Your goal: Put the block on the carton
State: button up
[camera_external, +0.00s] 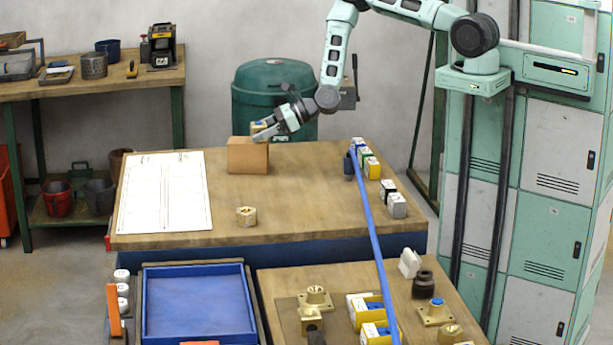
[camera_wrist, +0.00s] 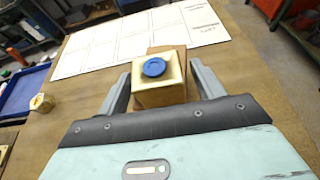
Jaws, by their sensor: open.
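The brown carton (camera_external: 248,157) stands on the wooden workbench. A brass-coloured block (camera_external: 257,127) with a blue round cap sits on top of the carton, partly hidden by my gripper (camera_external: 268,132) in the external view. In the wrist view the block (camera_wrist: 150,96) lies between the two fingers of my gripper (camera_wrist: 160,78), with the carton (camera_wrist: 172,49) showing behind it. The fingers are open, one on each side of the block. I cannot tell whether either finger touches it.
A white printed sheet (camera_external: 165,190) lies left of the carton. A small brass fitting (camera_external: 246,216) stands nearer the front. Small yellow, white and grey parts (camera_external: 371,167) line the bench's right side. A blue tray (camera_external: 198,300) is in front. A green bin (camera_external: 260,90) stands behind.

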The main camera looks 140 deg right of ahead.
jog(key=shift+r, duration=0.3)
jog(key=b+v, duration=0.3)
jog(key=v, duration=0.9)
jog(key=w+a+r+n+y, duration=0.1)
jog(key=w+a+n+y, duration=0.6)
jog(key=w+a+n, duration=0.8)
jog(key=a+r+n+g+y, duration=0.2)
jog(key=a+n, duration=0.4)
jog(key=a, duration=0.4)
jog(key=a+r+n+g+y, duration=0.1)
jog(key=a+n+y, duration=0.1)
jog(key=a+n, duration=0.6)
jog(key=s+a+r+n+g, duration=0.2)
jog(key=s+a+n, duration=0.25)
jog(key=a, duration=0.45)
jog(key=s+a+r+n+g, duration=0.2)
jog(key=s+a+r+n, duration=0.1)
jog(key=a+n, duration=0.4)
jog(key=s+a+r+n+g, duration=0.1)
jog(key=s+a+r+n, duration=0.2)
jog(key=s+a+n, duration=0.2)
jog(key=s+a+r+n+g, duration=0.1)
jog(key=s+a+r+n, duration=0.2)
jog(key=s, duration=0.8)
jog(key=a+n, duration=0.2)
jog(key=n, duration=0.2)
jog(key=shift+s+a+g+h, duration=0.15)
jog(key=shift+a+g+h, duration=0.15)
jog(key=shift+a+h, duration=0.1)
